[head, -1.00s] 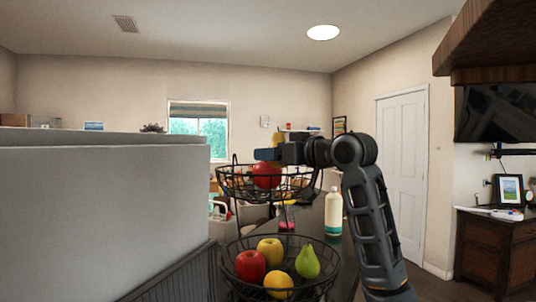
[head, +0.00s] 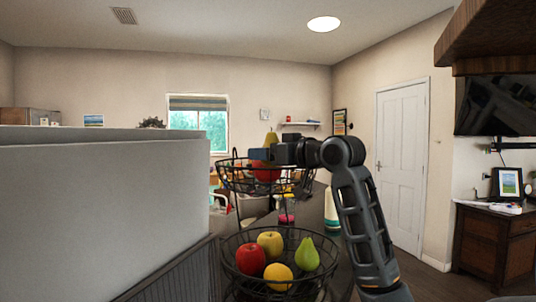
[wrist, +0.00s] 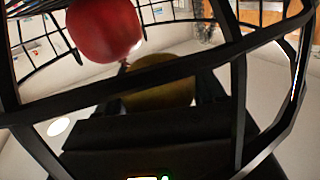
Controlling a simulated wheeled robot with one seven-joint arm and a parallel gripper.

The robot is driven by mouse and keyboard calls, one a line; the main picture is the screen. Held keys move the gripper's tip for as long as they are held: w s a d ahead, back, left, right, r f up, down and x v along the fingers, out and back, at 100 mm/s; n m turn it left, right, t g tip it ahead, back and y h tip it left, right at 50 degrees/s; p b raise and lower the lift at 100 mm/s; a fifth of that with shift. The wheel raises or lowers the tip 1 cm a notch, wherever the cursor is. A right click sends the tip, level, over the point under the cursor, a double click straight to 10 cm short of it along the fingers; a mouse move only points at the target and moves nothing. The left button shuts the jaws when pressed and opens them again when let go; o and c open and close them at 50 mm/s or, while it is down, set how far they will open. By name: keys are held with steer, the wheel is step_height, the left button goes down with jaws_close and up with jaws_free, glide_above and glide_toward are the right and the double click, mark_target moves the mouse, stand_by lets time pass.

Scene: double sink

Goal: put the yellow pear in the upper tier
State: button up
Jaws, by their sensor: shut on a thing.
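My gripper (head: 262,154) is at the rim of the upper tier (head: 232,181) of a black wire basket stand, in the head view. It is shut on the yellow pear (head: 271,138), whose top shows above the jaws. In the wrist view the pear (wrist: 160,82) looks dull yellow between the dark fingers, partly hidden by a basket wire. A red apple (head: 264,174) sits in the upper tier, below the gripper; it also shows close to the pear in the wrist view (wrist: 103,28). I cannot tell whether the pear touches the basket.
The lower tier (head: 240,283) holds a red apple (head: 250,259), a yellow apple (head: 270,243), a yellow round fruit (head: 278,277) and a green pear (head: 307,255). A white bottle (head: 331,214) stands behind my arm. A large grey block (head: 110,210) fills the left side.

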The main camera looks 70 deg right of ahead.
steer(key=shift+f, duration=0.2)
steer(key=o, duration=1.1)
steer(key=shift+f, duration=0.15)
steer(key=shift+r+p, duration=0.45)
steer(key=shift+r, duration=0.1)
steer(key=b+v, duration=0.1)
steer(key=v, duration=0.3)
steer(key=b+v, duration=0.1)
steer(key=v, duration=0.3)
steer(key=b+v, duration=0.1)
steer(key=v, duration=0.3)
steer(key=shift+r, duration=0.35)
